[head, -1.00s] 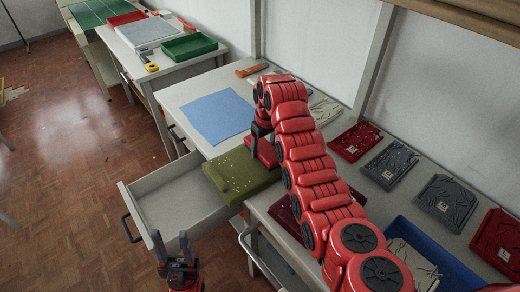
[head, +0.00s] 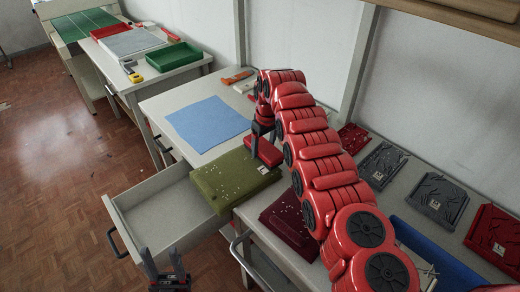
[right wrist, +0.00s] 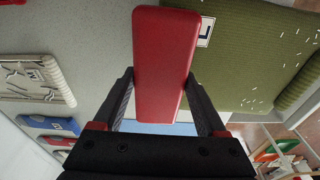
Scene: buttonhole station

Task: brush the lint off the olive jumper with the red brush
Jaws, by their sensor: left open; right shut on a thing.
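The olive jumper (head: 222,178) lies folded on the table edge beside the open drawer, with pale lint specks scattered on it. In the right wrist view, the jumper (right wrist: 245,50) fills the upper right, with lint and a white label. My right gripper (head: 262,132) is shut on the red brush (head: 266,153), at the jumper's right rear corner. The brush (right wrist: 165,50) hides part of the jumper's edge; I cannot tell whether it touches the cloth. My left gripper (head: 166,268) is open and empty, low in front of the drawer.
An open, empty drawer (head: 165,215) juts out left of the jumper. A blue cloth (head: 208,120) lies behind it. A maroon folded garment (head: 283,228) with specks lies to the right, partly behind my right arm. A blue tray (head: 435,260) stands further right.

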